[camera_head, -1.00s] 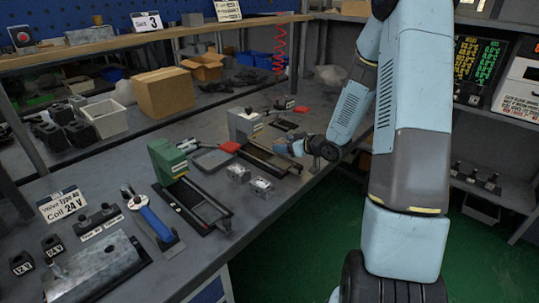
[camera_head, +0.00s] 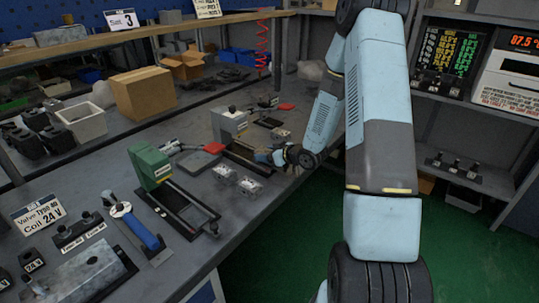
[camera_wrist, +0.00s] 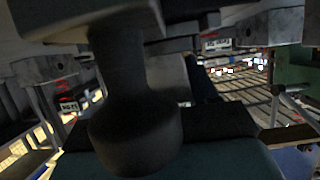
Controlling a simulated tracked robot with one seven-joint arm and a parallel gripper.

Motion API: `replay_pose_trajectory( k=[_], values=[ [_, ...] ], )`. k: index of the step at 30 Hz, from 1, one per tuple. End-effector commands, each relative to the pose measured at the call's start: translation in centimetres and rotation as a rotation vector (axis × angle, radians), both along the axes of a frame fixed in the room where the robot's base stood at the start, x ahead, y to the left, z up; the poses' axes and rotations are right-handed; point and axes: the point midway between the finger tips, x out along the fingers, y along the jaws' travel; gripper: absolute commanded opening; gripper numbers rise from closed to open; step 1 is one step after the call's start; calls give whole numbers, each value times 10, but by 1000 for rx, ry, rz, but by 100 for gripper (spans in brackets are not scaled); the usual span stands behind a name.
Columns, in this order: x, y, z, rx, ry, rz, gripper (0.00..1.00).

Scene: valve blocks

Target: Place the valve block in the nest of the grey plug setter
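The grey plug setter (camera_head: 228,124) stands mid-bench in the head view, with a dark rail base (camera_head: 240,152) running toward the front edge. Two small grey valve blocks (camera_head: 223,172) (camera_head: 249,186) sit side by side on the bench, in front of the setter's base. My gripper (camera_head: 268,157) is low over the bench by the front end of that base, right of and behind the blocks. Its fingers are too small to read there. The wrist view is filled by a dark rounded knob (camera_wrist: 135,135) and dark bodies; whether the fingers hold anything cannot be told.
A green plug setter (camera_head: 150,166) with its own rail stands left of the blocks. A blue-handled tool (camera_head: 138,230) and a metal block (camera_head: 85,275) lie at the front left. Bare bench lies between the blocks and the front edge.

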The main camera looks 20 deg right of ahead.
Motion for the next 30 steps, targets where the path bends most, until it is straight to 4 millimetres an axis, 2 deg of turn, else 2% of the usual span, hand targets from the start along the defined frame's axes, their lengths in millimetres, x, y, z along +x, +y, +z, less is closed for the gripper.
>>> replay_pose_trajectory(
  k=[1, 8, 20, 30],
  values=[
    [-3, 1, -4, 1, 12, 2, 62],
    [-2, -2, -3, 1, 9, -4, 83],
    [-8, -10, 2, 1, 5, -7, 83],
    [-53, -43, 25, 0, 5, -10, 83]
  ],
)
